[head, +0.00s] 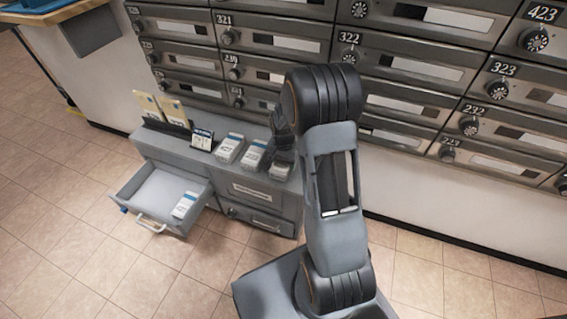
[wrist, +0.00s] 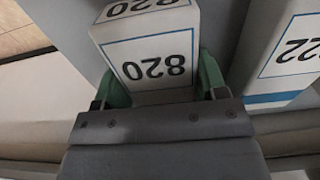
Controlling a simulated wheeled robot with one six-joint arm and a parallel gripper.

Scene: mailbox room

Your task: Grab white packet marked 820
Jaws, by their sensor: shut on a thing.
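The white packet marked 820 (wrist: 150,50) shows in the wrist view, its number upside down, with a blue stripe along its edge. My gripper (wrist: 158,85) has its green fingers on both sides of this packet and is shut on it. In the head view my gripper (head: 281,140) is at the right end of the row of packets on the grey cabinet, partly hidden by my own arm. Which packet it holds cannot be read in the head view.
A packet ending in 22 (wrist: 292,50) stands close to the right in the wrist view. White packets (head: 229,148) line the grey cabinet top (head: 172,150). An open drawer (head: 150,190) holds another packet (head: 184,205). Metal mailboxes (head: 270,45) cover the wall behind.

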